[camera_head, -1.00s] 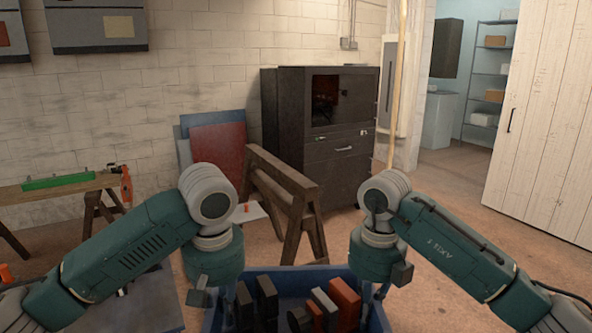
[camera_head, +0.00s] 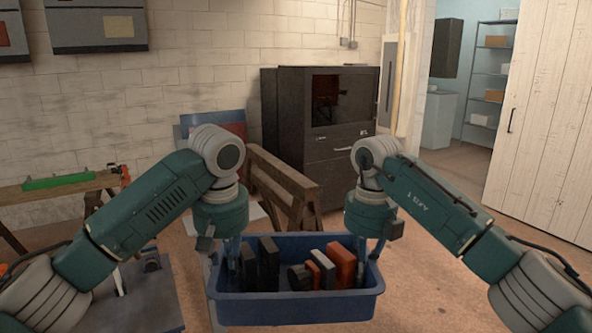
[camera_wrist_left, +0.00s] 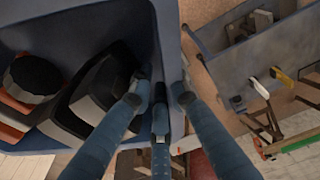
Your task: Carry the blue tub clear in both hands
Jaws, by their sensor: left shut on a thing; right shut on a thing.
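The blue tub (camera_head: 296,309) is in the lower middle of the head view, looking about level, with dark, white and orange-red blocks inside. My left gripper (camera_head: 233,258) is shut on its left wall. In the left wrist view, the fingers of the left gripper (camera_wrist_left: 160,92) straddle the tub's wall (camera_wrist_left: 142,18), one inside and one outside. My right gripper (camera_head: 371,254) is shut on the tub's right wall; its fingertips are partly hidden. What is under the tub is hidden in the head view.
A grey-blue bench top (camera_head: 150,303) with small items lies left of the tub. A wooden trestle (camera_head: 285,187) stands just beyond the tub, before a dark cabinet (camera_head: 340,165). The floor at right is open. Another bench (camera_head: 60,192) with a green bar stands far left.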

